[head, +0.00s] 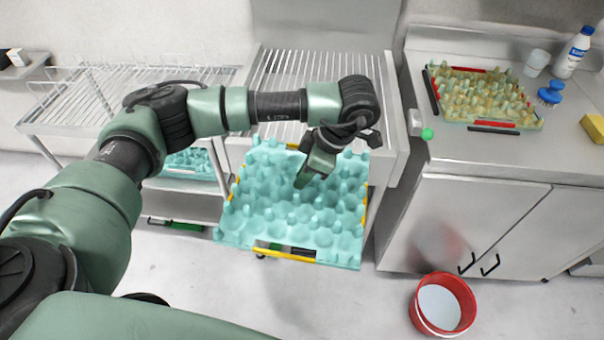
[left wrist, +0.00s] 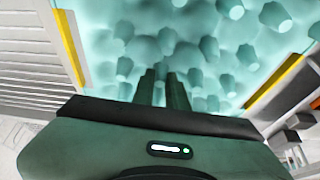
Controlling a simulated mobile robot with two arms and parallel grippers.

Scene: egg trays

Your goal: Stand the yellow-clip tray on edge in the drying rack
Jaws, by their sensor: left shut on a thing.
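The teal egg tray with yellow clips (head: 290,215) is in the middle of the head view, in front of the slatted counter. It lies roughly flat, tilted, and seems held in the air. My left gripper (head: 305,178) reaches over it from the left and is shut on it, near the tray's middle. The tray also fills the left wrist view (left wrist: 205,45), with a yellow clip along each side and the two dark fingers (left wrist: 165,90) close together at its knobs. The wire drying rack (head: 75,90) stands at the left, partly behind my arm. My right gripper is not in view.
Another teal tray (head: 190,163) lies on the rack's lower shelf. A slatted steel counter (head: 310,75) is behind the held tray. The right counter carries a yellowish tray with red and black clips (head: 480,97), a bottle (head: 573,52) and blue brushes. A red bucket (head: 442,304) stands on the floor.

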